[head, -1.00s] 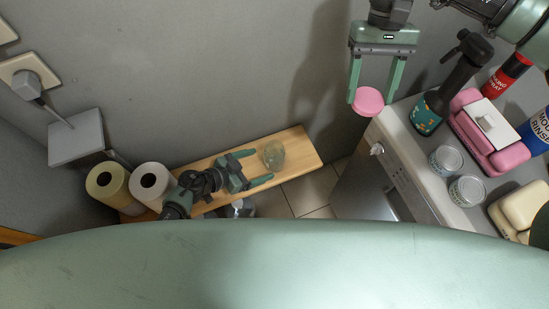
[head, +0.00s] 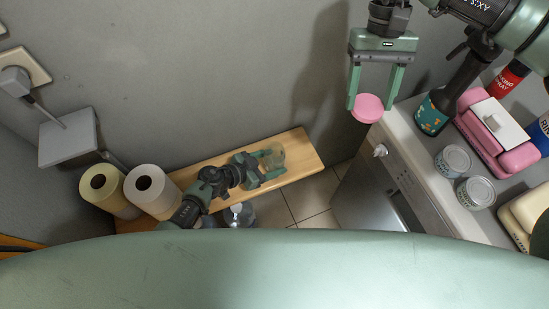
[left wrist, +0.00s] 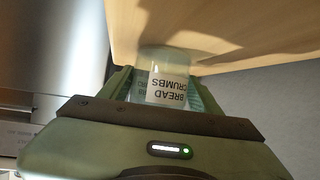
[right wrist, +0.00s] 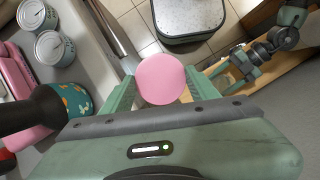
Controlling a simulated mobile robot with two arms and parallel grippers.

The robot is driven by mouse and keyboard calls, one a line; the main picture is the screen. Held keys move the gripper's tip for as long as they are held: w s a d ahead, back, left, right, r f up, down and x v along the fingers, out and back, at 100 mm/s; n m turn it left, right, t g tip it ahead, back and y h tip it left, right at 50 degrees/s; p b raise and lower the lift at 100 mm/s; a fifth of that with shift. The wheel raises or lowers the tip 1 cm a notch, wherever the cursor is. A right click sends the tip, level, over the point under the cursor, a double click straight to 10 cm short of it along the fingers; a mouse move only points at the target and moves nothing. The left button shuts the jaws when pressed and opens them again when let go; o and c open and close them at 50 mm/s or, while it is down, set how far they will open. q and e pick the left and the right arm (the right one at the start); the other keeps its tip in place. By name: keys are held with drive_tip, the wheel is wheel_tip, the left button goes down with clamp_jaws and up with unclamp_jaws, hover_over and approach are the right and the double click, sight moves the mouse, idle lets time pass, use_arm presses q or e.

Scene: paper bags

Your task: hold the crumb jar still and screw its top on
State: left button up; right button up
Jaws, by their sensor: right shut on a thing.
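The clear glass crumb jar (head: 275,153) stands on the wooden shelf. In the left wrist view the jar (left wrist: 168,80) shows a white "BREAD CRUMBS" label, upside down in the picture. My left gripper (head: 268,165) is at the jar, with its fingers on either side; it looks open, and any contact is hard to see. My right gripper (head: 379,105) is shut on the round pink top (head: 367,109), held in the air to the right of the jar, apart from it. The top also shows between the fingers in the right wrist view (right wrist: 161,79).
Two paper rolls (head: 146,186) stand at the shelf's left end. On the right, a counter (head: 408,130) holds two cans (head: 453,160), a pump bottle (head: 432,114) and a pink container (head: 494,142). The shelf (head: 308,155) right of the jar is bare.

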use_arm(q)
clamp_jaws()
